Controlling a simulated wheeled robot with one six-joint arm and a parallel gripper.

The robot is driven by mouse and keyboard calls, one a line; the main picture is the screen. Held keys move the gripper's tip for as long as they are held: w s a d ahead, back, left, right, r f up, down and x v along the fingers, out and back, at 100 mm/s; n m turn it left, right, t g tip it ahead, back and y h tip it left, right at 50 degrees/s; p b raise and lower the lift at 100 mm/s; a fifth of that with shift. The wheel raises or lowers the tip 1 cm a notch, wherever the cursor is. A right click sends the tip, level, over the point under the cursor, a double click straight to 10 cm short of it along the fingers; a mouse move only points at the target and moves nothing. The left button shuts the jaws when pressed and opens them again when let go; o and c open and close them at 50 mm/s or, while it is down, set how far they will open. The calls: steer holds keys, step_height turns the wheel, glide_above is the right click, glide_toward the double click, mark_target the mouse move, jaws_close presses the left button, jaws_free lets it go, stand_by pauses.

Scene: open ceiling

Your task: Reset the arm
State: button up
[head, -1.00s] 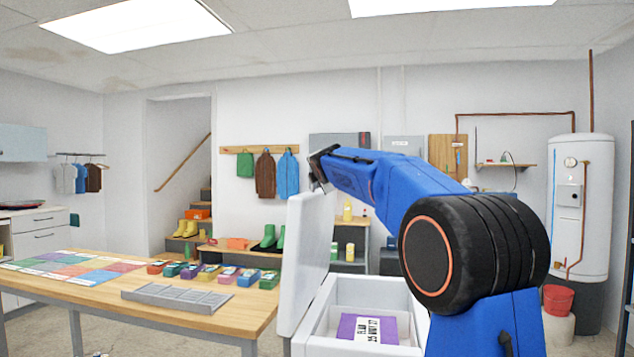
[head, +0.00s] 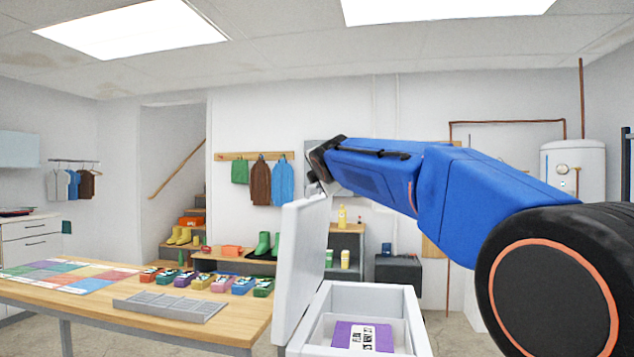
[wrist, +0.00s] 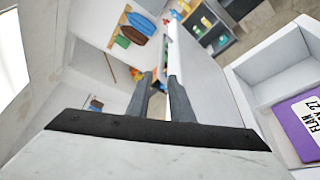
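My gripper (head: 318,187) is at the end of my blue arm, beside the top of the raised lid (head: 304,260) of a white chest. The open white chest (head: 410,325) holds a purple labelled package (head: 345,335), which also shows at the right of the wrist view (wrist: 290,128).
A wooden table (head: 235,325) at left carries a grey divided tray (head: 170,307), several small coloured boxes (head: 219,284) and a coloured mat (head: 85,283). Coats (head: 261,182) hang on the back wall. A water heater (head: 572,167) is at right, partly behind my arm.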

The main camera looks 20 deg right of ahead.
stand_by(0.4)
steer(key=s+a+f+m+g+y, duration=0.1)
steer(key=s+a+f+m+g, duration=0.2)
steer(key=s+f, duration=1.3)
steer(key=s+a+f+m+g+y, duration=0.2)
steer(key=s+f+m, duration=0.8)
steer(key=s+f, duration=0.5)
steer(key=s+a+f+m+g+y, duration=0.1)
steer(key=s+a+f+m+g, duration=0.4)
steer(key=s+f, duration=1.1)
steer(key=shift+s+f+m, duration=0.3)
steer(key=shift+f+m, duration=0.25)
steer(key=shift+m, duration=0.55)
steer(key=shift+a, duration=0.1)
